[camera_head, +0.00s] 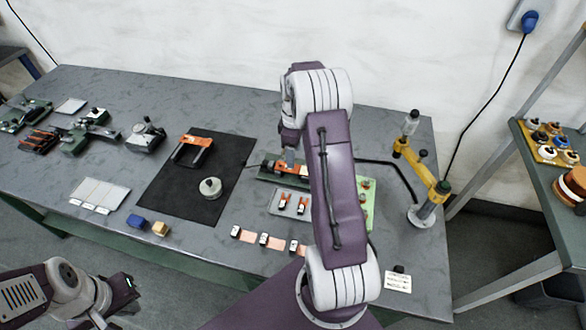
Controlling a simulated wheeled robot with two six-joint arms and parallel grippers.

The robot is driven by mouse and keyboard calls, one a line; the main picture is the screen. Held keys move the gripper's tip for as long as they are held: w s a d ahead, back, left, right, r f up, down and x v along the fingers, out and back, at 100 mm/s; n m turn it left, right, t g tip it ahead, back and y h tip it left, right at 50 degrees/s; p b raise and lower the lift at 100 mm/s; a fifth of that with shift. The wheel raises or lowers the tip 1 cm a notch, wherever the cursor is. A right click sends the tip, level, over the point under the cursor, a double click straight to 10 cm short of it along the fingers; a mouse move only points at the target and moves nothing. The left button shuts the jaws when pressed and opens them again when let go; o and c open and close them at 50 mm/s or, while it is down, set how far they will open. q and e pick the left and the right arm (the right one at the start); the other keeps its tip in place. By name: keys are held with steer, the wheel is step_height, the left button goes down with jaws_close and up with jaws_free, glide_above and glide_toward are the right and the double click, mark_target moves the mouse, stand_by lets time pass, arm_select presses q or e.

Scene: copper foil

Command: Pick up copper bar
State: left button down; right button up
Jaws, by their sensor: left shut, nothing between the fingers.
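Several small copper pieces (273,243) with pale and dark markings lie in a row near the table's front edge. I cannot tell which one is the copper bar. More copper-coloured parts (284,202) sit on a grey plate behind them. My left gripper (131,284) is low at the left, in front of the table, shut and empty, away from the copper pieces. My right arm reaches across the table's middle. Its wrist is over a green fixture (266,174) with an orange part, and its fingers are mostly hidden.
A yellow jointed stand (426,180) is at right. A shelf (545,175) stands beyond.

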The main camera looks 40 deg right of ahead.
steer(key=shift+f+p, duration=0.35)
steer(key=shift+f, duration=2.45)
steer(key=shift+r, duration=0.1)
jaws_close()
